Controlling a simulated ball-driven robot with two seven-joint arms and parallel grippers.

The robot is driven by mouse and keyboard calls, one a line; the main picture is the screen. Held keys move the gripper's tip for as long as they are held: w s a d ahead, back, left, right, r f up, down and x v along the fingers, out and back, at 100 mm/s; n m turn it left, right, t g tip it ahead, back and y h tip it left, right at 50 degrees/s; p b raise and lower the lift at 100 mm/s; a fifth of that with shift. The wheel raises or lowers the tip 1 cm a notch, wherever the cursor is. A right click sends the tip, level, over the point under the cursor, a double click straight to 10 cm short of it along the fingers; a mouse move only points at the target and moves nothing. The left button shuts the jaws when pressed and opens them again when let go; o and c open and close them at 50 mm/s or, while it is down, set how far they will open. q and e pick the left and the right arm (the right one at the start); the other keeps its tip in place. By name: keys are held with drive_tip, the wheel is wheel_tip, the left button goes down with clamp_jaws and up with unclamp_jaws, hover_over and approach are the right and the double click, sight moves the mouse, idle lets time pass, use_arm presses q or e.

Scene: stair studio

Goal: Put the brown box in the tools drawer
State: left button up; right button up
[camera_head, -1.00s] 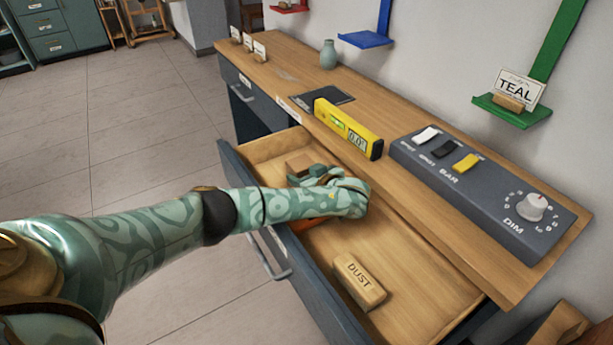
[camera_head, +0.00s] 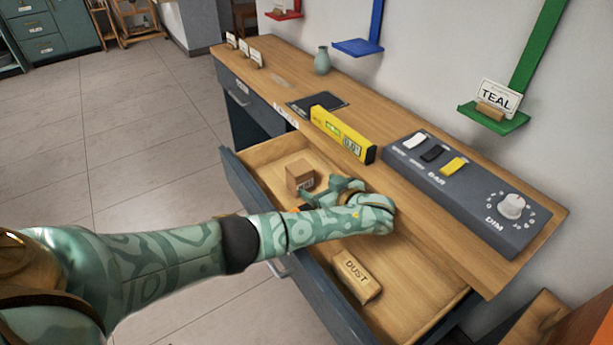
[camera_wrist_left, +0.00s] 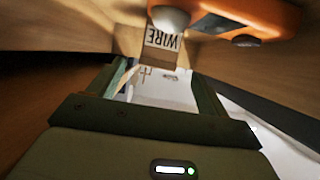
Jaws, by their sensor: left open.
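The brown box (camera_head: 299,176) sits in the far left part of the open drawer (camera_head: 420,262), with a small label on its side. My left gripper (camera_head: 318,196) is open inside the drawer, just to the right of the box and apart from it. In the left wrist view the open fingers (camera_wrist_left: 163,90) frame a pale surface that I cannot identify. A WIRE label (camera_wrist_left: 163,39) shows beyond them. The drawer's own label is not readable. My right gripper is out of view.
A DUST block (camera_head: 356,277) lies in the drawer's near part. An orange object (camera_wrist_left: 240,18) is close to the left gripper. On the worktop (camera_head: 285,85) stand a yellow level (camera_head: 342,135) and a switch panel (camera_head: 460,190). Floor left of the drawer is clear.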

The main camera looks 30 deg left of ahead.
use_arm(q)
drive_tip(key=shift+p+v, duration=0.35)
drive_tip(key=shift+v, duration=1.2)
